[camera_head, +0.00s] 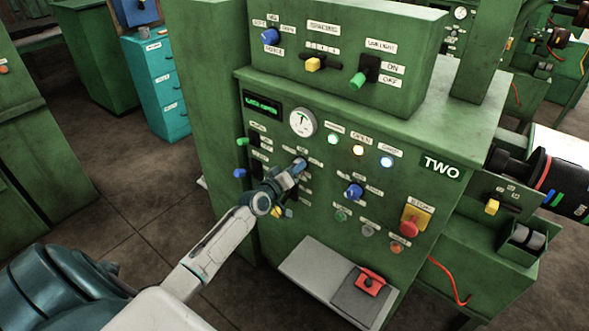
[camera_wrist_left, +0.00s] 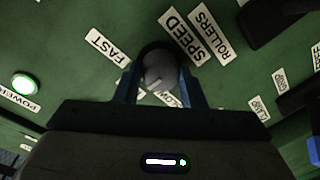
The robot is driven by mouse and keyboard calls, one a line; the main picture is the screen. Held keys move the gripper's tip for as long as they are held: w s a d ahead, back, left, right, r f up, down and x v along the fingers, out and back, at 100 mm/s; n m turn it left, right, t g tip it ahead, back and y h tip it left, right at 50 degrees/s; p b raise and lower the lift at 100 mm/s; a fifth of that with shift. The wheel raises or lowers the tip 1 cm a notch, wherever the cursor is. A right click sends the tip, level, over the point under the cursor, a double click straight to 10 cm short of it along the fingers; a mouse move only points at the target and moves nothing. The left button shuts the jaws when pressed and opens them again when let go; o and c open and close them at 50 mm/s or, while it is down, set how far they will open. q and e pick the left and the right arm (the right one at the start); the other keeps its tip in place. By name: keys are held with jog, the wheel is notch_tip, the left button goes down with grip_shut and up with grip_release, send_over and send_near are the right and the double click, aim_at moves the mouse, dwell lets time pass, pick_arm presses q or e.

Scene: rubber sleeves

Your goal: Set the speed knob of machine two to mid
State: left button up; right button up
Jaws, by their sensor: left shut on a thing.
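Machine two is a green cabinet (camera_head: 395,205) with a "TWO" plate (camera_head: 440,167) on its front. In the left wrist view, the speed knob (camera_wrist_left: 160,72) is a round grey knob below the labels "SPEED" and "ROLLERS", with a "FAST" label (camera_wrist_left: 108,47) beside it. My left gripper (camera_wrist_left: 160,88) is shut on this knob, one finger on each side. In the head view my left gripper (camera_head: 298,168) is at the panel and covers the knob. The knob's pointer setting cannot be made out. My right gripper is not in view.
Near my left gripper are a dial gauge (camera_head: 303,122), a blue knob (camera_head: 353,191) and several lit lamps. A red stop button (camera_head: 409,228) is at the panel's right. A shelf with a red switch (camera_head: 370,281) juts out below. Open floor lies to the left.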

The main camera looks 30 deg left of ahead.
pick_arm(q)
jog(key=shift+n, duration=0.3)
jog(key=o, duration=1)
jog(key=s+p, duration=0.1)
jog(key=s, duration=0.2)
jog(key=s+p, duration=0.2)
jog(key=s, duration=0.2)
jog(key=s+p, duration=0.1)
jog(key=s, duration=0.2)
jog(key=shift+s+a+r, duration=0.15)
jog(key=shift+s+r, duration=0.15)
jog(key=shift+s, duration=0.1)
